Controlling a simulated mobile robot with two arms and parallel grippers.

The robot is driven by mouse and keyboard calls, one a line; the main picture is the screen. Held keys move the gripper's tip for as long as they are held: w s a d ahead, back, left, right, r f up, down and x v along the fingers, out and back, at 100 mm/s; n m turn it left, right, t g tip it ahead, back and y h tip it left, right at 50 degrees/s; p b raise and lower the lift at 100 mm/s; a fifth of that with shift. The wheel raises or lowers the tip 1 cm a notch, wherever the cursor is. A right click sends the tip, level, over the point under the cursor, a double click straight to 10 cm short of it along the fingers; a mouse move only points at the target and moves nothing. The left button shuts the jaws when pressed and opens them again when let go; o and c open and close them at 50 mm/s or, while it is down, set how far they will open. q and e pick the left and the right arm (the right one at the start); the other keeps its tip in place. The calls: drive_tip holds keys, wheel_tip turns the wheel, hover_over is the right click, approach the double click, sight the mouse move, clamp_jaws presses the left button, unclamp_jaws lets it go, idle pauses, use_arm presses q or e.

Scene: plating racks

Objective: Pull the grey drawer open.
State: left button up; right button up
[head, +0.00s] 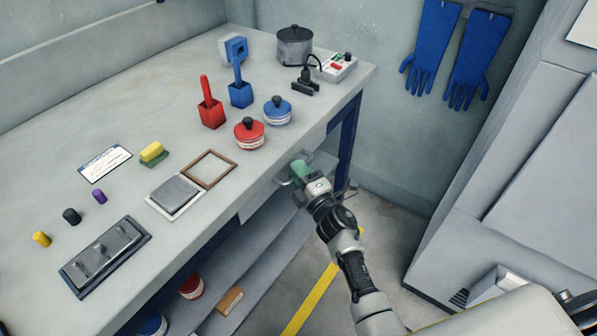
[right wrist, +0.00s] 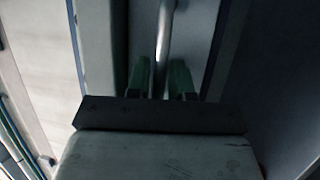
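The grey drawer (head: 268,208) is under the front edge of the workbench, partly hidden by my right arm. In the head view I cannot tell whether it stands slightly out. Its metal bar handle (right wrist: 166,45) runs up the middle of the right wrist view. My right gripper (head: 299,170) is at the drawer front. In the right wrist view its green fingers (right wrist: 162,78) stand on either side of the bar, with a narrow gap showing on the left side, so it looks open around the handle. My left gripper is out of view.
The workbench (head: 130,130) carries red and blue pots, holders, a grey pot (head: 294,46), a wooden frame (head: 210,170) and a dark rack (head: 105,257). A lower shelf (head: 255,265) holds a few items. A grey cabinet (head: 520,180) stands right; floor lies between.

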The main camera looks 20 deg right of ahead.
clamp_jaws()
drive_tip(key=s+d+p, duration=0.3)
drive_tip(key=s+d, duration=1.3)
drive_tip(key=s, duration=0.5)
drive_tip(key=shift+s+d, duration=0.25)
drive_tip(key=shift+d, duration=0.1)
drive_tip(key=shift+o, duration=1.8)
unclamp_jaws()
